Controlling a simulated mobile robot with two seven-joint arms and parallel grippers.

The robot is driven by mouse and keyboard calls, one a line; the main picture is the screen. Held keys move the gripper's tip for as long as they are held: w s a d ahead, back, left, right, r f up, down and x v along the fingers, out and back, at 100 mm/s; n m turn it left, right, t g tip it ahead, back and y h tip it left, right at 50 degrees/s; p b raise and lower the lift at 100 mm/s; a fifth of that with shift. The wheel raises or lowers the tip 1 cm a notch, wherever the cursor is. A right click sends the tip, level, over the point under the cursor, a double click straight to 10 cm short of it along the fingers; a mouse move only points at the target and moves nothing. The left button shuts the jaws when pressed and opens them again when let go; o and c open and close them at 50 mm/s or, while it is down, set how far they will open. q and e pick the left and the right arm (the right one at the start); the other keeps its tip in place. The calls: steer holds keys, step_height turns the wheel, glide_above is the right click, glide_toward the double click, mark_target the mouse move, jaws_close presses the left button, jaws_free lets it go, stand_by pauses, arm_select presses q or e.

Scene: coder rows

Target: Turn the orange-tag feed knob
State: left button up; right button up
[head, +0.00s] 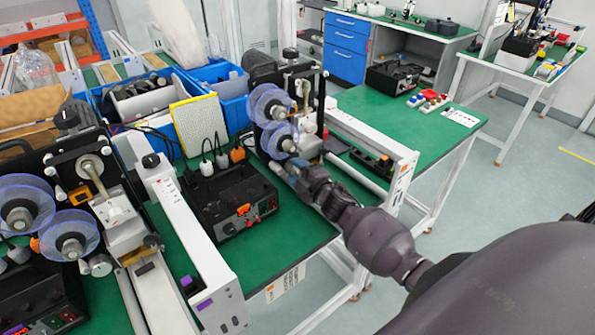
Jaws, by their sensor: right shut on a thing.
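The right-hand coder machine (285,110), with two clear blue reels, stands on the green bench. An orange tag (404,169) shows on the end of its white rail. My right arm comes in from the right. My right gripper (283,170) is at the lower front of this machine, below the reels, shut on what appears to be the feed knob. The knob itself is hidden by the gripper, so I cannot tell its angle. My left gripper is not in view.
A second coder with a purple tag (204,304) stands at left. A black control box (230,205) with cables sits between the machines. Blue bins (222,78) are behind. The green bench (445,125) has bare room at right, near small red and white items.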

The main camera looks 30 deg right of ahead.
steer(key=o, duration=0.9)
steer(key=s, duration=1.1)
steer(key=shift+d, duration=0.45)
steer(key=shift+w, duration=0.1)
